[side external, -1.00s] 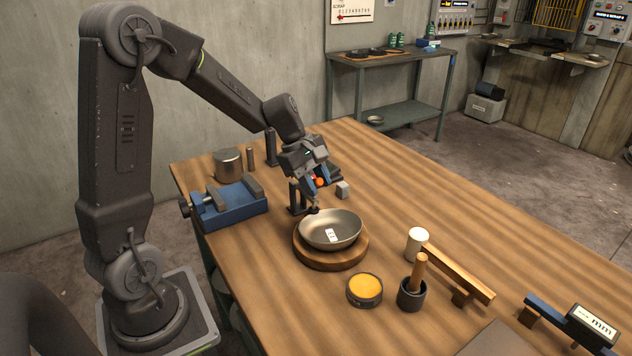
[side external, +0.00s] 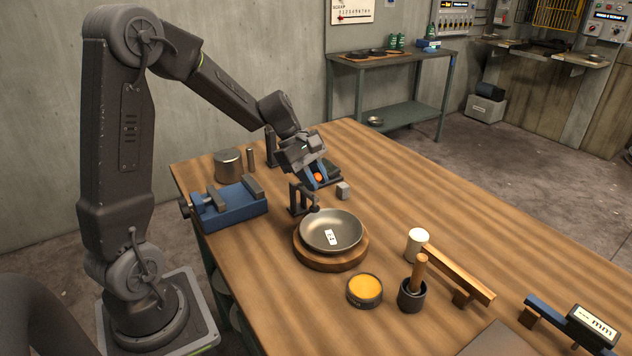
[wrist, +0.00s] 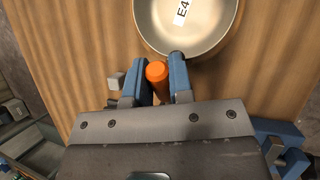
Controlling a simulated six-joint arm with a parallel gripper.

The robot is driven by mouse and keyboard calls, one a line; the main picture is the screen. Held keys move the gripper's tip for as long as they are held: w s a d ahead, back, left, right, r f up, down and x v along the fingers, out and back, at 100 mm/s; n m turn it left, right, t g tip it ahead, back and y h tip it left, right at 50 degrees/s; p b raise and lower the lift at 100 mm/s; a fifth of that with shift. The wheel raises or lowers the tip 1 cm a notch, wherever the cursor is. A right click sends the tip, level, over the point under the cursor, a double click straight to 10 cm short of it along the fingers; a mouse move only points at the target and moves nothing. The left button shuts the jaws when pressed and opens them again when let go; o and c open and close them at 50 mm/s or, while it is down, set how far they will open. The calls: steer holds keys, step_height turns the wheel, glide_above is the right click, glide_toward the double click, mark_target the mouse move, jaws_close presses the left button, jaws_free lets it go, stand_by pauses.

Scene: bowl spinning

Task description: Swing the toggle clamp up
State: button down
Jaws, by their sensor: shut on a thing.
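The toggle clamp (side external: 301,198) is a dark upright post with a short arm and a black tip at the bowl's back rim. Whether the tip touches the bowl is too small to tell. Its orange handle end (wrist: 157,73) shows between the blue fingers of my gripper (wrist: 161,88) in the wrist view. My gripper (side external: 317,180) is tilted down behind the bowl in the side view and is shut on that handle. Part of the handle and clamp is hidden by the fingers. The shallow metal bowl (side external: 343,225) with a white label sits on a round wooden base (side external: 332,262).
A blue vise (side external: 230,208) and a metal cup (side external: 228,165) stand to the left. A small grey cube (side external: 342,190) lies right of my gripper.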

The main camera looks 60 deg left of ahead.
steer(key=a+r+h, duration=0.2)
steer(key=h, duration=0.1)
steer(key=shift+a, duration=0.2)
steer(key=a+h, duration=0.1)
steer(key=a+r+n+h, duration=0.1)
steer(key=h, duration=0.1)
steer(key=shift+a+h, duration=0.3)
steer(key=shift+a, duration=0.1)
steer(key=a+t+h, duration=0.1)
steer(key=a+h, duration=0.2)
steer(key=shift+r+n, duration=0.15)
steer(key=shift+n, duration=0.25)
steer(key=shift+a+f+n+t+h, duration=0.1)
steer(key=shift+a+n+t+h, duration=0.1)
steer(key=shift+a+h, duration=0.6)
steer(key=shift+a+f+n+t+h, duration=0.15)
steer(key=shift+a+h, duration=0.3)
steer(key=shift+h, duration=0.55)
steer(key=c, duration=1)
jaws_free()
